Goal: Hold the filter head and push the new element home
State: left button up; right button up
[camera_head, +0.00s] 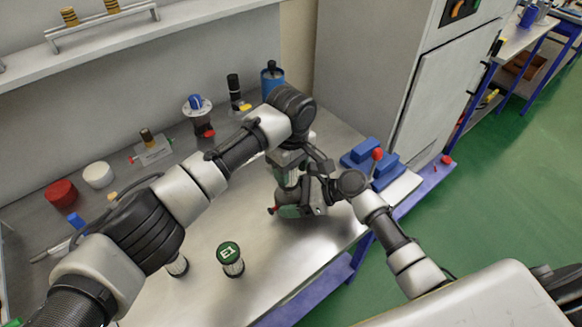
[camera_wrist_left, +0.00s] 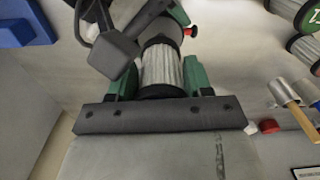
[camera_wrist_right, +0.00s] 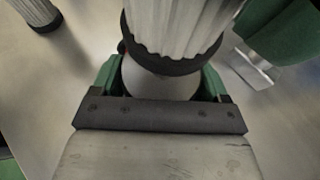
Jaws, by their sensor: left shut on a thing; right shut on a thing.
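My left gripper (camera_head: 288,160) is shut on a white pleated element (camera_wrist_left: 163,66), its green fingers on either side of it near one dark end ring. My right gripper (camera_head: 305,200) is shut on the filter head (camera_wrist_right: 160,82), a rounded grey body low between its green fingers. In the right wrist view the pleated element (camera_wrist_right: 172,28) stands over the head, and its dark end ring meets or overlaps the head's top. How deep it sits is hidden. In the head view the arms and grippers cover most of both.
A green-capped element marked E1 (camera_head: 230,258) stands at the bench's front, another (camera_head: 177,266) left of it. Red (camera_head: 61,194) and white (camera_head: 98,175) caps are at the left. Bare bench (camera_head: 290,258) lies in front.

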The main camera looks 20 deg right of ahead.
pick_arm(q)
jog(key=shift+f, duration=0.95)
dwell(0.4)
